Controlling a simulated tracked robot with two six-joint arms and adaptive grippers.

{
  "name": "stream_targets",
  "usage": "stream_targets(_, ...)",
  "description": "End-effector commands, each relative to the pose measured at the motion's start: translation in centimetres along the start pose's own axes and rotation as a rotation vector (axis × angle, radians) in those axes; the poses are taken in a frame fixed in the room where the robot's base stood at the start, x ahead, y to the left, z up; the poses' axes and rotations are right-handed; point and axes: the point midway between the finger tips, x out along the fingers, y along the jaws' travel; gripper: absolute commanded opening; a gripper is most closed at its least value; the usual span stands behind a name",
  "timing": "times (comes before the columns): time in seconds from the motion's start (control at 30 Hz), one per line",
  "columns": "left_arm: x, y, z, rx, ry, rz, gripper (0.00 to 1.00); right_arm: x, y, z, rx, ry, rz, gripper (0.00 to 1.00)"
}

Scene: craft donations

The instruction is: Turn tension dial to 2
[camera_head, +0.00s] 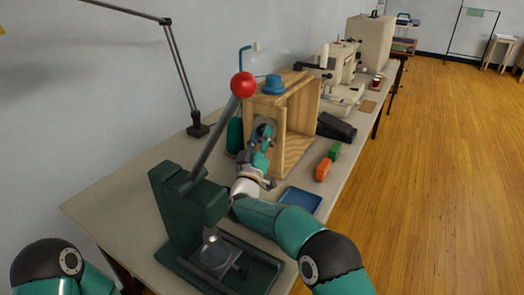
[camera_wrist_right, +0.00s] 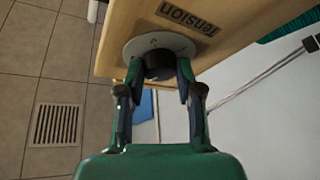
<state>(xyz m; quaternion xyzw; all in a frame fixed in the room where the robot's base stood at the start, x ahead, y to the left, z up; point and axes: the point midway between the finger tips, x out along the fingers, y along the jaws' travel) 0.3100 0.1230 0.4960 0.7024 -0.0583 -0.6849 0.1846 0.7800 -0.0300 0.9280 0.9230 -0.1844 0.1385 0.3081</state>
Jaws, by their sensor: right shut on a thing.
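The tension dial is a black knob (camera_wrist_right: 159,65) on a pale round plate (camera_wrist_right: 137,44), fixed to a wooden panel with a "Tension" label (camera_wrist_right: 188,17). My right gripper (camera_wrist_right: 160,80) is shut on the knob, one finger on each side of it. In the head view, my right gripper (camera_head: 264,133) is at the near face of the wooden box frame (camera_head: 290,138) and hides most of the dial. Which number the dial points at cannot be read. My left gripper is out of view; only part of that arm shows at the lower left.
A green lever press (camera_head: 178,205) with a red-knobbed handle (camera_head: 243,85) stands close left of my right arm. A blue tray (camera_head: 300,200), orange and green blocks (camera_head: 323,170) and a black pedal (camera_head: 336,127) lie to the right. A blue spool (camera_head: 273,85) sits on the frame.

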Motion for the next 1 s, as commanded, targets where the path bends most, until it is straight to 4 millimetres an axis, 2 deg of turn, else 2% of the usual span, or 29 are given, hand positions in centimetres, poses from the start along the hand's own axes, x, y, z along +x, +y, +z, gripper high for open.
stream_targets(0.03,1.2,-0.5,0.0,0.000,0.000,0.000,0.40,-0.4,-0.7,0.5,0.029,0.002,0.009,0.01)
stream_targets(0.3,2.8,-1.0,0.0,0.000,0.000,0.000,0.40,-0.2,-0.6,0.3,0.135,0.008,0.064,0.01)
stream_targets(0.83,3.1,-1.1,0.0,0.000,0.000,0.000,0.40,-0.2,-0.5,0.1,0.163,0.007,0.077,0.01)
stream_targets(0.87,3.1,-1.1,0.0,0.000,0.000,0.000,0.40,-0.2,-0.5,0.1,0.163,0.007,0.077,0.39)
stream_targets(1.0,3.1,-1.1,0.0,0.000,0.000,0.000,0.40,-0.1,-0.5,0.1,0.163,0.008,0.079,0.61)
